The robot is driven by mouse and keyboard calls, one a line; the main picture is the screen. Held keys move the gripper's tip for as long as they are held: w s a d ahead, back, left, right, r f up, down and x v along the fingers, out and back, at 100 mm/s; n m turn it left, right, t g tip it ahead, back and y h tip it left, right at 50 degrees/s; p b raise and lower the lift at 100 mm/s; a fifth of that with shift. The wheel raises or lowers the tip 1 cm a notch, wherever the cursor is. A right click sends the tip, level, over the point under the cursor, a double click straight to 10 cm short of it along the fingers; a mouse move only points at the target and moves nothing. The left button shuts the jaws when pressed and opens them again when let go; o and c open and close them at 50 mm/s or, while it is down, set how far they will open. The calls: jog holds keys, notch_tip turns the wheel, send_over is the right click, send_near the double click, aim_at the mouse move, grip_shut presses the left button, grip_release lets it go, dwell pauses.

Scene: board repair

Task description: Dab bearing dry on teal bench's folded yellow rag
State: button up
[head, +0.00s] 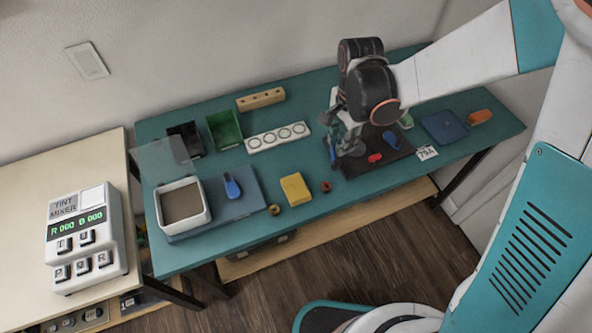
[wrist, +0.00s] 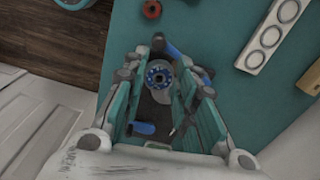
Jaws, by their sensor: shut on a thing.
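The folded yellow rag (head: 295,189) lies flat near the front edge of the teal bench (head: 240,172), left of my gripper. My gripper (head: 346,150) is over the left part of a dark mat (head: 362,167), right of the rag and apart from it. In the wrist view my gripper (wrist: 165,75) is shut on the bearing (wrist: 158,76), a grey round part with a ring of blue dots facing the camera. The bearing cannot be made out in the head view. The rag is not seen in the wrist view.
A red ring (head: 326,187) and a brass ring (head: 274,210) flank the rag. A white strip with circles (head: 278,137) lies behind. A white-rimmed tray (head: 205,216) stands left.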

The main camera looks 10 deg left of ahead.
aim_at(295, 187)
jog(key=s+a+f+m, duration=0.2)
jog(key=a+m, duration=0.1)
jog(key=s+a+f+m+b, duration=0.1)
jog(key=s+a+m, duration=0.2)
jog(key=a, duration=0.1)
jog(key=s+a+f+m+b, duration=0.1)
jog(key=s+a+f+m, duration=0.1)
jog(key=a, duration=0.2)
jog(key=shift+s+a+f+m, duration=0.15)
jog(key=shift+f+m, duration=0.15)
jog(key=shift+m, duration=0.1)
jog(key=shift+f+b, duration=1.95)
jog(key=shift+f, duration=0.65)
jog(key=shift+f+b, duration=0.45)
jog(key=shift+b, duration=0.05)
jog(key=shift+r, duration=0.1)
dwell(0.7)
jog(key=shift+r+p, duration=2.05)
jog(key=shift+r, duration=0.9)
